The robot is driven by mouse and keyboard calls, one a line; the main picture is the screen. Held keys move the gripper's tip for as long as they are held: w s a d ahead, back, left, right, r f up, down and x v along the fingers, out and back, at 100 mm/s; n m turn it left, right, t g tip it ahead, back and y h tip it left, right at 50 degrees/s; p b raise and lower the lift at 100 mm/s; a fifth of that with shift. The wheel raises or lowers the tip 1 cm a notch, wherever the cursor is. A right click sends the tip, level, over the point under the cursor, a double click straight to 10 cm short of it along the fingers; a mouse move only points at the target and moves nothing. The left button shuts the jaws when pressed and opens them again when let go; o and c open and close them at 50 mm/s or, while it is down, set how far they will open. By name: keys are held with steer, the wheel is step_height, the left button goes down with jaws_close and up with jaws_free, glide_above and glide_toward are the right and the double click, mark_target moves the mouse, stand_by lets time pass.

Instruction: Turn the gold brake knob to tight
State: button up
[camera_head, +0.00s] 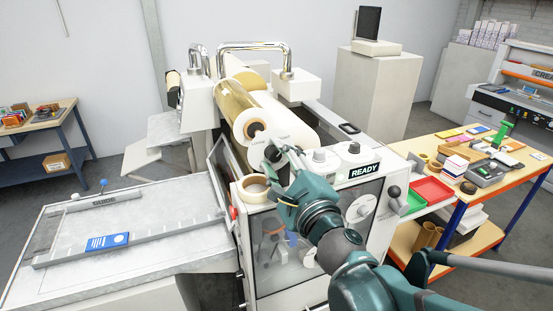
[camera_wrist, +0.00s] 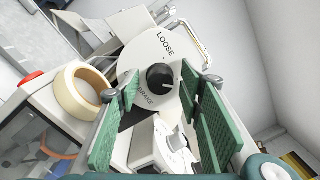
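The brake knob (camera_wrist: 159,77) is a round black knob on a white dial disc (camera_wrist: 138,52) in the wrist view. A short white mark on the knob points right and slightly down in that view. The dial reads LOOSE at the upper right and BRAKE at the lower left; the word before BRAKE is partly hidden, and I see no TIGHT label. My gripper (camera_wrist: 159,90) is open, its green pads on either side of the knob; contact cannot be told.
A tan tape ring (camera_wrist: 82,92) lies close left of my gripper, near a red button (camera_wrist: 32,79). A chrome rail (camera_head: 255,45) arches behind the roll.

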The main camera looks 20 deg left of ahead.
steer(key=v, duration=1.2)
stand_by(0.7)
steer(key=shift+r, duration=0.1)
stand_by(0.6)
steer(key=d+f+n+g+h+b, duration=0.4)
steer(key=d+f+n+h+b, duration=0.15)
steer(key=d+f+n, duration=1)
steer(key=s+d+f+g+h+b, duration=0.1)
steer(key=d+f+h, duration=0.3)
steer(key=d, duration=0.7)
steer(key=s+d+f+g+h+b, duration=0.1)
steer(key=s+d+f+h, duration=0.2)
steer(key=d, duration=0.9)
steer(key=shift+d+f+h, duration=0.25)
steer(key=shift+f+h, duration=0.1)
steer(key=shift+f, duration=0.5)
